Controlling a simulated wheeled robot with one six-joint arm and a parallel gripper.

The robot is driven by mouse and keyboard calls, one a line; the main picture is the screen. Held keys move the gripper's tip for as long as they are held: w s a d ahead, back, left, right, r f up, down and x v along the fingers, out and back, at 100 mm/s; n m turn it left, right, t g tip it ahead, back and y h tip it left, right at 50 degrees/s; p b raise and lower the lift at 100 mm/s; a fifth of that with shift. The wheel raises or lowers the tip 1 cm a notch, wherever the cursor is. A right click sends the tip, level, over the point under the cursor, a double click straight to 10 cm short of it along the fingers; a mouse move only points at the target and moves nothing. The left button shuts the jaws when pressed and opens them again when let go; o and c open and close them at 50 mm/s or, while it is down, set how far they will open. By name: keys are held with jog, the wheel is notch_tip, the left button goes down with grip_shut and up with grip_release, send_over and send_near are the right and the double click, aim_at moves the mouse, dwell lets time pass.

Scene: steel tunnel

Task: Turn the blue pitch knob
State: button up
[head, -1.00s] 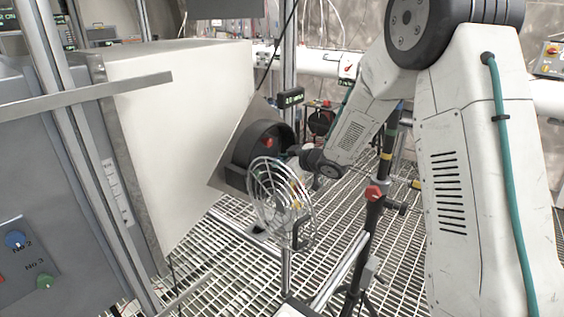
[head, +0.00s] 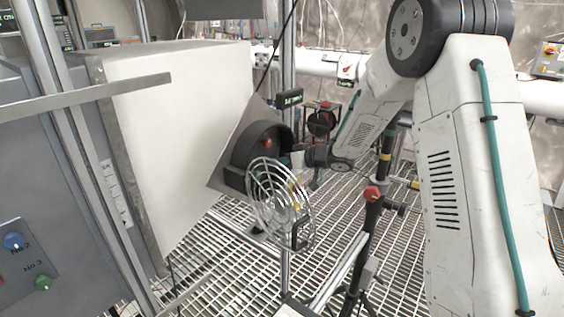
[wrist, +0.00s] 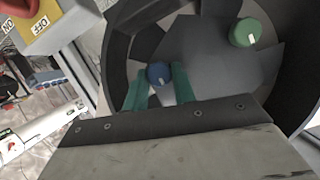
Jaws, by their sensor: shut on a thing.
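The blue pitch knob (wrist: 159,74) shows in the wrist view, inside a dark round housing. It carries a small pale mark at its lower side. My gripper (wrist: 160,84) has its two green fingers on either side of the knob and is shut on it. In the head view my gripper end is at the dark round fan housing (head: 262,148), behind the wire guard (head: 278,203). The blue knob itself is hidden in the head view.
A green knob (wrist: 245,32) sits in the same housing, up and right of the blue one. A yellow box with a red switch (wrist: 40,30) is close at upper left. The open wire guard, a metal post (head: 289,75) and a stand with a red knob (head: 372,193) crowd my arm.

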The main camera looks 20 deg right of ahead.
jog(key=o, duration=1)
jog(key=shift+d, duration=0.15)
